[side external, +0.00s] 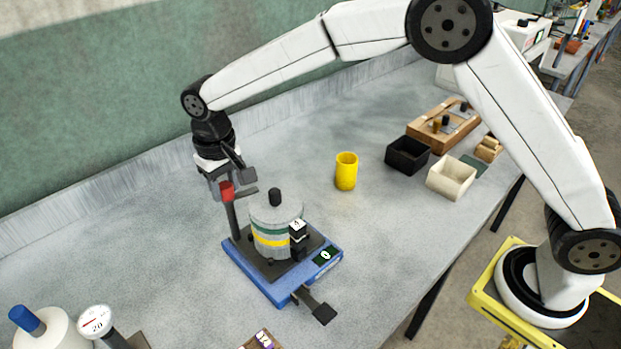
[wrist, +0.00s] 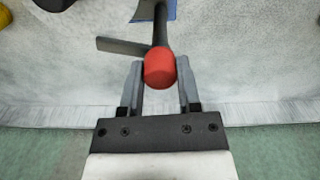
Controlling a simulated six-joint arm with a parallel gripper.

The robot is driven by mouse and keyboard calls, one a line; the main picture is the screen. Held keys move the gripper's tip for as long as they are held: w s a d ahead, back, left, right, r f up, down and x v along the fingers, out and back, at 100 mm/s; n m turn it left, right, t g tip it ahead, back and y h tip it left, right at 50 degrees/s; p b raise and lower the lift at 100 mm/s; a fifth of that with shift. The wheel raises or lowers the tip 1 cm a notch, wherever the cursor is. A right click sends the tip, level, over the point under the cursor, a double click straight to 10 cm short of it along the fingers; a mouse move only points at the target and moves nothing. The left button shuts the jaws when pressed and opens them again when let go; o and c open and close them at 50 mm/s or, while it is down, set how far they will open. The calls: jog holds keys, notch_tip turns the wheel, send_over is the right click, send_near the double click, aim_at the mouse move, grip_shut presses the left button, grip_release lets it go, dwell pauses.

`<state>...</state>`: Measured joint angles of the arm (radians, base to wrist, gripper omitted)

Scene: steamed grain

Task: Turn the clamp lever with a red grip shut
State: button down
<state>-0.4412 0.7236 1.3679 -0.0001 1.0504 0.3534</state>
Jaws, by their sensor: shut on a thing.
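The clamp lever's red grip (side external: 227,190) tops a dark upright post (side external: 233,220) at the left corner of a blue base (side external: 262,281). My gripper (side external: 222,186) points down at it and is shut on the red grip. In the wrist view, the red grip (wrist: 160,68) sits between the two fingers of my gripper (wrist: 161,70). A grey flat bar (wrist: 122,46) sticks out beside the lever. A grey round pot (side external: 268,214) with green and yellow bands and a black knob stands on the base, right of the lever.
A dark handle (side external: 316,306) juts from the base's front. A yellow cup (side external: 346,171), black box (side external: 407,155), cream box (side external: 451,177) and wooden tray (side external: 443,124) stand to the right. A dial gauge (side external: 96,320) is at front left. The bench between is clear.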

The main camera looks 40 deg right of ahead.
aim_at(230, 183)
jog(key=shift+r, duration=0.1)
dwell(0.3)
jog(key=shift+c, duration=1.5)
grip_release()
jog(key=shift+r, duration=3.9)
jog(key=shift+s+d+f, duration=0.1)
jog(key=shift+d+f, duration=0.05)
jog(key=shift+d, duration=0.35)
jog(key=s+d+f+t, duration=0.1)
jog(key=s+d+f, duration=0.2)
jog(key=s+d, duration=0.4)
jog(key=s+d+f, duration=0.3)
jog(key=s+d, duration=0.4)
jog(key=s+d+f+m+t, duration=0.1)
jog(key=s+d+f, duration=0.3)
jog(key=s+d, duration=0.2)
jog(key=shift+s+d+t, duration=0.3)
jog(key=shift+s+d, duration=0.1)
jog(key=shift+d, duration=0.7)
